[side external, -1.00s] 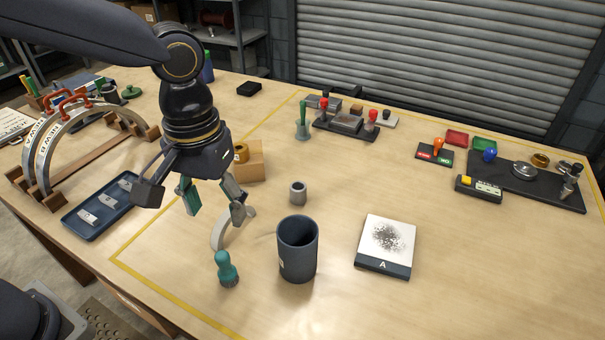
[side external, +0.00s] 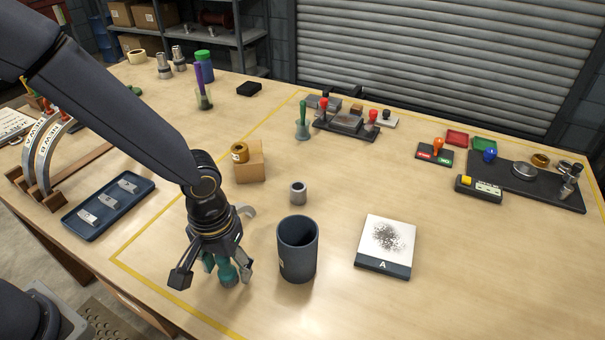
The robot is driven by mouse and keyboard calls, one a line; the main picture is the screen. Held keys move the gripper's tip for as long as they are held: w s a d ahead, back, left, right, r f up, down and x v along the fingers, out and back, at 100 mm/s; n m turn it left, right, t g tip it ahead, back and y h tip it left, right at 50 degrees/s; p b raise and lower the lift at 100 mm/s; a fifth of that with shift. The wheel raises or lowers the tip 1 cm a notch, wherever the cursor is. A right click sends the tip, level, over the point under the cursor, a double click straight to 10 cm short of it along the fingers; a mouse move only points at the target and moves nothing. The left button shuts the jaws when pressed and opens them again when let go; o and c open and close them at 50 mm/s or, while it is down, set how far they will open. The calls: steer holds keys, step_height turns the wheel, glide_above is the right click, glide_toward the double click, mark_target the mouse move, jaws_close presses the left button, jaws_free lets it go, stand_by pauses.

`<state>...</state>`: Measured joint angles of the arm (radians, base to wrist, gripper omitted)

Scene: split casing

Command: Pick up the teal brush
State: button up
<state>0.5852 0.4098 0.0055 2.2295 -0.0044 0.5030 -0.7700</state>
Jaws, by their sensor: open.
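The teal brush (side external: 227,271) stands upright on the table, left of the dark blue cup (side external: 298,250). My gripper (side external: 214,277) is open and points down at the brush. Its fingers are around or just beside the brush, with one finger at its right side. The upper part of the brush is partly hidden by my gripper, so I cannot tell whether the fingers touch it.
The dark cup stands close to my gripper's right. A curved grey piece (side external: 246,212) lies behind the gripper, and a small grey ring (side external: 298,192) stands further back. A white pad marked A (side external: 386,243) lies to the right. The front table area is clear.

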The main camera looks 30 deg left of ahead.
steer(key=shift+f, duration=0.15)
jaws_close()
stand_by(0.4)
